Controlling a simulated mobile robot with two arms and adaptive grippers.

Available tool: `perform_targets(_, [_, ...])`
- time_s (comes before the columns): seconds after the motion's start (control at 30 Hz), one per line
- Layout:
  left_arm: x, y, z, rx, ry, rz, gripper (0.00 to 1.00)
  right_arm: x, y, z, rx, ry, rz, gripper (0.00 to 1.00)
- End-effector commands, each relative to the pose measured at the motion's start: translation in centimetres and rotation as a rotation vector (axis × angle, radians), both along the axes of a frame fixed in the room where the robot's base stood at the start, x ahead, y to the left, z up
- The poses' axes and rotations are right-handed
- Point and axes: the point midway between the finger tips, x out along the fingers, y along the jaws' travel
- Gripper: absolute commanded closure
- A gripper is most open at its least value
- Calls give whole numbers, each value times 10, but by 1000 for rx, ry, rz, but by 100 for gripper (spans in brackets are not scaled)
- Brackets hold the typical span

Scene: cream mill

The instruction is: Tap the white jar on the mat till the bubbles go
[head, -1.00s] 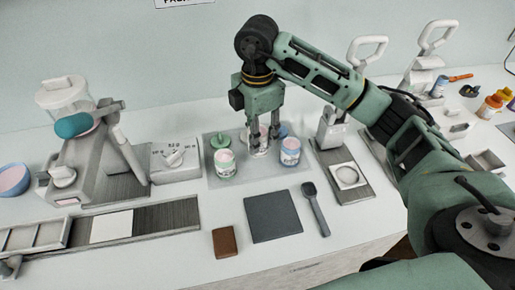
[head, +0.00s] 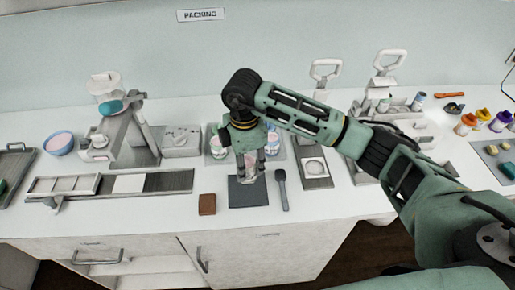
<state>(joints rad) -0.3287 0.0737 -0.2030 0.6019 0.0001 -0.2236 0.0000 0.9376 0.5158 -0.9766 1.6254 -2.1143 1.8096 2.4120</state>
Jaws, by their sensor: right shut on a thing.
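My right gripper (head: 251,172) is shut on a white jar (head: 251,164) that looks pinkish between the fingers. The fingers and arm hide much of the jar. It is over the dark square mat (head: 245,197), near its far part; I cannot tell whether it touches the mat. My left gripper is not in view.
Two other jars, one at the left (head: 217,147) and one at the right (head: 272,143), stand on a grey tray behind the gripper. A brown block (head: 207,204) lies left of the mat and a dark spoon (head: 282,190) right of it. A mill (head: 120,125) stands at the left.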

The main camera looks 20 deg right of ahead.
Motion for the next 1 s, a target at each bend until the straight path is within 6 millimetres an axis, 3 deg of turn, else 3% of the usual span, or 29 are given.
perform_targets(0.2, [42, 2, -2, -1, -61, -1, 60, -1, 2, -10, -1, 1, -1, 93])
perform_targets(0.33, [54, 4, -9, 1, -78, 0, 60, -1, 2, -21, -1, 1, -1, 93])
perform_targets(0.6, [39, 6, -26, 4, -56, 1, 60, 0, 2, -44, -1, 0, -1, 93])
perform_targets(0.8, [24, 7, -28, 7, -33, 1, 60, 0, 2, -46, -1, 0, 0, 93])
perform_targets(1.0, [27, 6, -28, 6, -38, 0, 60, 0, 2, -45, -1, 0, 0, 93])
